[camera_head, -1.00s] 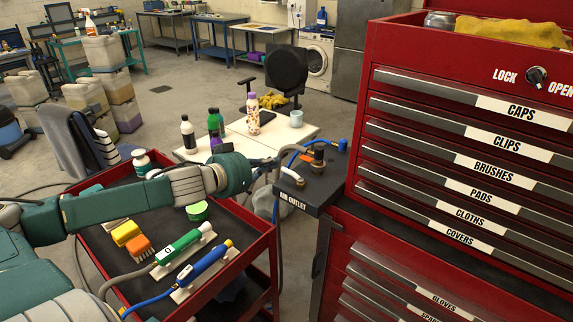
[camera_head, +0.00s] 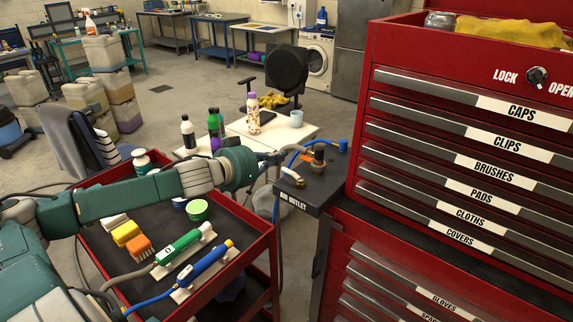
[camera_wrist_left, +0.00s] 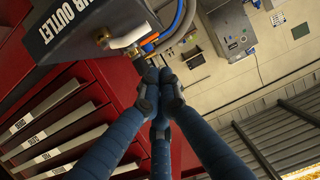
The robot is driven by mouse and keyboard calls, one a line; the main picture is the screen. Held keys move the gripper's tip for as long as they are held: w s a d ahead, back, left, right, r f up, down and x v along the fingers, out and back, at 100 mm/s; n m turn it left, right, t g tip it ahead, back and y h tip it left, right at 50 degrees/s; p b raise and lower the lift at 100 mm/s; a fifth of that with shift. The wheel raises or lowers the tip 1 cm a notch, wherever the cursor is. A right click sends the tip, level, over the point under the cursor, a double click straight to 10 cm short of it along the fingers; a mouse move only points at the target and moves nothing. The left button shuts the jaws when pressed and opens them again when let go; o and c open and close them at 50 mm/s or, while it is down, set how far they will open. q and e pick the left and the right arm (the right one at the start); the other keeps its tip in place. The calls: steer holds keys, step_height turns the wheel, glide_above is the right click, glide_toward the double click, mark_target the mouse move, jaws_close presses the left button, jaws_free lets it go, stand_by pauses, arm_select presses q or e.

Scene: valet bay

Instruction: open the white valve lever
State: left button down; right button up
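The dark air outlet block (camera_head: 312,190) juts out beside the red cabinet. A small pale piece (camera_head: 293,179) with a brass end sits on its front part; I cannot tell for sure that it is the white valve lever. My left gripper (camera_head: 270,161) is at the block's left side, its fingers small and partly lost against the hoses. My right gripper is out of view.
An orange piece (camera_head: 306,157) and an upright brass fitting (camera_head: 319,154) stand on the block, with blue hose behind. The red cart (camera_head: 262,250) below my left arm holds brushes and two hose-fed tools. The red drawer cabinet (camera_head: 365,140) closes off the right.

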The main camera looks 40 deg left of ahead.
mark_target(287, 170)
arm_select(q)
steer(key=p+x, duration=0.3)
steer(key=x, duration=0.4)
steer(key=shift+w+d, duration=0.1)
steer(key=shift+w, duration=0.25)
steer(key=shift+f+p, duration=0.25)
steer(key=shift+p, duration=0.05)
steer(key=shift+s+f+p, duration=0.25)
steer(key=shift+s+f, duration=0.25)
steer(key=shift+s, duration=0.3)
steer(key=shift+s+f+p, duration=0.25)
steer(key=shift+s+f, duration=0.25)
steer(key=shift+s, duration=0.25)
